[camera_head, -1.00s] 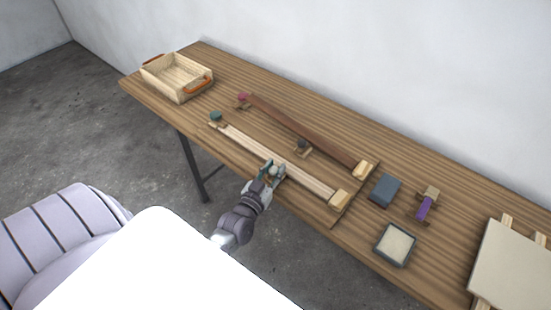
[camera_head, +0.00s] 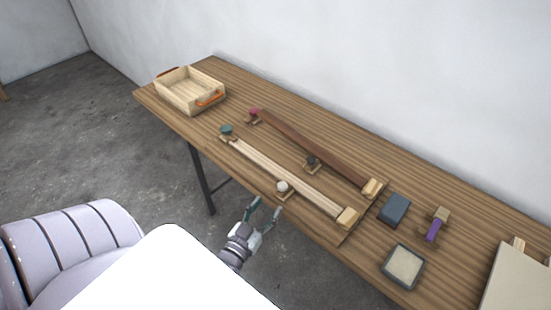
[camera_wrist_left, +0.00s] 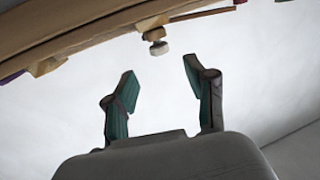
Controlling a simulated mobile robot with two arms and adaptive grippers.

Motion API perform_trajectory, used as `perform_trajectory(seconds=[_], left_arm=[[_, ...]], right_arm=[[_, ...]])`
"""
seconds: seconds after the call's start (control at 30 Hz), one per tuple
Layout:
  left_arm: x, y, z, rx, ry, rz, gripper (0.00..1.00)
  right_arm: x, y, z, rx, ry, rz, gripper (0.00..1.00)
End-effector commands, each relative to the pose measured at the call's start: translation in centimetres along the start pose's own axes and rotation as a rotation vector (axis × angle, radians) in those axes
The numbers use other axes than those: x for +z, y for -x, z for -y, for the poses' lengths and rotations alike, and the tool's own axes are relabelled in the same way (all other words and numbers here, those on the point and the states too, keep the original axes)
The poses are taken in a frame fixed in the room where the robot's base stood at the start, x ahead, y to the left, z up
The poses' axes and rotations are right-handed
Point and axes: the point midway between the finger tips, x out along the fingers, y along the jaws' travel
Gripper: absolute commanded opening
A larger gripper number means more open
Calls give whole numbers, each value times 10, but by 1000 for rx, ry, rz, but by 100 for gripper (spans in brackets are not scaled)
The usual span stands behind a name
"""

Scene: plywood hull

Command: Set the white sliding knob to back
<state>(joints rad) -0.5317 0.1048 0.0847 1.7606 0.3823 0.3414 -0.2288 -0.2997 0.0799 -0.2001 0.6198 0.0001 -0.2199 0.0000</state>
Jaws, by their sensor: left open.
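The white sliding knob (camera_head: 282,187) sits at the front edge of the pale wooden rail (camera_head: 285,172), near the middle of its length. It also shows in the left wrist view (camera_wrist_left: 158,47), ahead of the fingertips and apart from them. My left gripper (camera_head: 266,204) is open and empty, just in front of the knob, off the table's front edge. In the left wrist view both fingers (camera_wrist_left: 160,80) stand wide apart with nothing between them. My right gripper is not in view.
A dark red-brown rail (camera_head: 315,147) with a dark knob (camera_head: 312,161) lies behind the pale rail. A wooden tray (camera_head: 190,92) stands at the far left. A blue-grey box (camera_head: 394,208), a purple-handled item (camera_head: 433,230) and a framed pad (camera_head: 403,267) lie at the right.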

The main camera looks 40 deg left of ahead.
Motion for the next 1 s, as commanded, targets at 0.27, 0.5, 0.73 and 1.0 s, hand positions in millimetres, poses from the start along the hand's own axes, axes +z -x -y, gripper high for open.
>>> perform_trajectory(seconds=[0.27,0.5,0.73,1.0], left_arm=[[0,25,0,0,2,0,55],[0,26,0,0,2,0,55],[0,25,0,0,1,0,55],[46,29,-9,23,-5,103,55]], right_arm=[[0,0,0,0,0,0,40],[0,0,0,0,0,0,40],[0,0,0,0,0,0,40],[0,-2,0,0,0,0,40]])
